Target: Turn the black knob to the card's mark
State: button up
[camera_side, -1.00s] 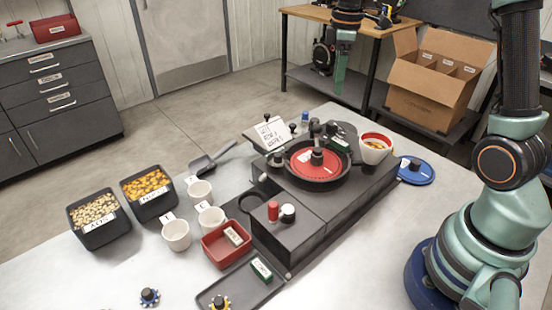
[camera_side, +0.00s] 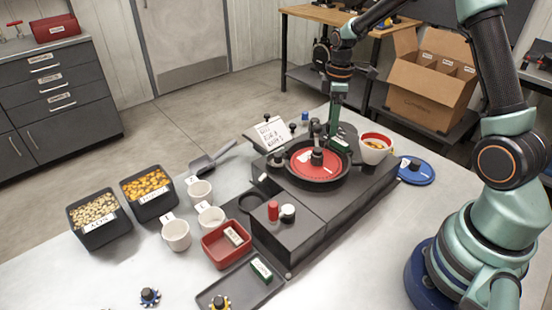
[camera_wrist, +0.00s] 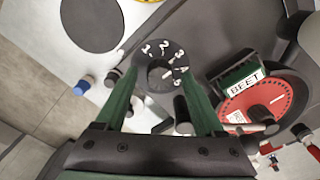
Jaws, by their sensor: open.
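The white card (camera_side: 273,134) stands at the far left of the dark seed meter; its handwriting is too small to read surely. In the wrist view a dark round dial (camera_wrist: 177,52) has white numbers, with 1, 2, 3 and 4 legible. The knob (camera_wrist: 160,76) is at its centre; its pointer is not clear. My gripper (camera_wrist: 160,72) is open, with its green fingers on either side of the knob; I cannot tell whether they touch it. In the side view my gripper (camera_side: 335,118) points down at the meter's back and partly hides the dial.
The red seed plate (camera_side: 302,166) and the green BEET block (camera_wrist: 240,82) are close to the right finger. Small dark posts stand near both fingers. A white cup with a red rim (camera_side: 375,146) stands at the meter's right. Seed bins and cups stand at left.

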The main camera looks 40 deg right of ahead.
jog(key=shift+f, duration=0.25)
grip_shut()
